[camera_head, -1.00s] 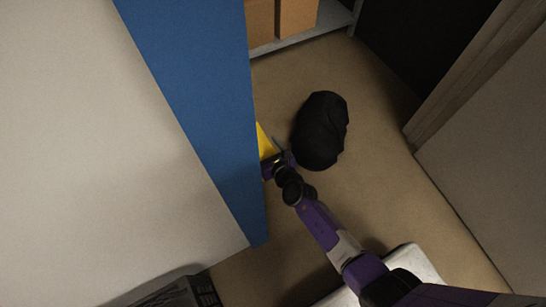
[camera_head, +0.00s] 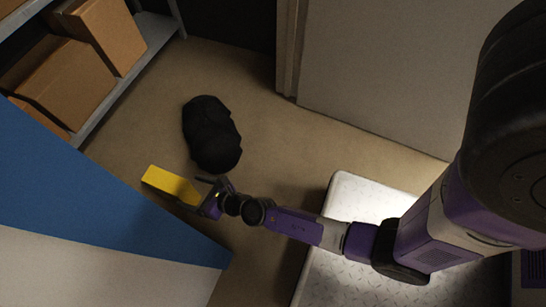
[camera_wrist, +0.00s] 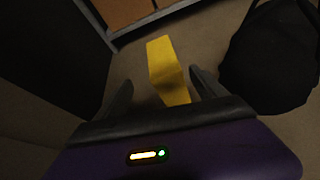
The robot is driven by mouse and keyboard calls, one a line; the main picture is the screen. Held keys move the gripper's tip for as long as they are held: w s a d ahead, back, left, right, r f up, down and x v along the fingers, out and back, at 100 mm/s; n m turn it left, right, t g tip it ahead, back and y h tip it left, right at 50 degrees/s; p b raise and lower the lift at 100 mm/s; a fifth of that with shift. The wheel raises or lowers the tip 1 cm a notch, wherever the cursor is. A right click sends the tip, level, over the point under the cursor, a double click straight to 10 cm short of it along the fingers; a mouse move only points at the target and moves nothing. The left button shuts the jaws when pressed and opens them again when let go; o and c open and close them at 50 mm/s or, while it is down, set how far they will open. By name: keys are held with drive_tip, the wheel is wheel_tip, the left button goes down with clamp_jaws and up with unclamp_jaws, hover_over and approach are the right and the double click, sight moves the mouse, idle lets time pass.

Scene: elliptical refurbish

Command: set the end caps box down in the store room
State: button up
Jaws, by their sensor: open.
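The end caps box, a yellow oblong box (camera_head: 170,184), is on or just above the brown floor of the store room, left of the black bag. In the wrist view the yellow box (camera_wrist: 168,70) lies ahead of my gripper (camera_wrist: 160,88), its near end between the two dark fingers. The fingers stand apart, with a gap at least on the left side of the box. In the head view my gripper (camera_head: 206,194) is at the box's right end. Whether the box's underside touches the floor cannot be told.
A black bag (camera_head: 211,134) lies on the floor close by. Cardboard boxes (camera_head: 65,80) sit on a grey shelf (camera_head: 150,35) at the back left. A blue wall end (camera_head: 80,200) stands near the box's left side. A pale wall (camera_head: 380,70) is at the right, with bare floor before it.

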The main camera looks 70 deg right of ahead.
drive_tip(key=s+a+r+m, duration=0.1)
drive_tip(key=s+r+m, duration=0.3)
drive_tip(key=s+m, duration=0.25)
drive_tip(key=s+a+r+m+y, duration=0.1)
drive_tip(key=s+r+m, duration=0.2)
drive_tip(key=s+m, duration=0.3)
drive_tip(key=s+r+m, duration=0.4)
drive_tip(key=s+m, duration=0.1)
drive_tip(key=s, duration=0.3)
drive_tip(key=s+d+r+m, duration=0.1)
drive_tip(key=s+r+m, duration=0.3)
drive_tip(key=r+m, duration=0.4)
drive_tip(key=s+d+r+m+t+h, duration=0.1)
drive_tip(key=s+d+r+m, duration=0.1)
drive_tip(key=s+r+m, duration=0.3)
wheel_tip(320, 180, up, 5)
drive_tip(key=m, duration=0.4)
drive_tip(key=shift+s+r, duration=0.1)
wheel_tip(320, 180, up, 38)
drive_tip(key=p, duration=3.8)
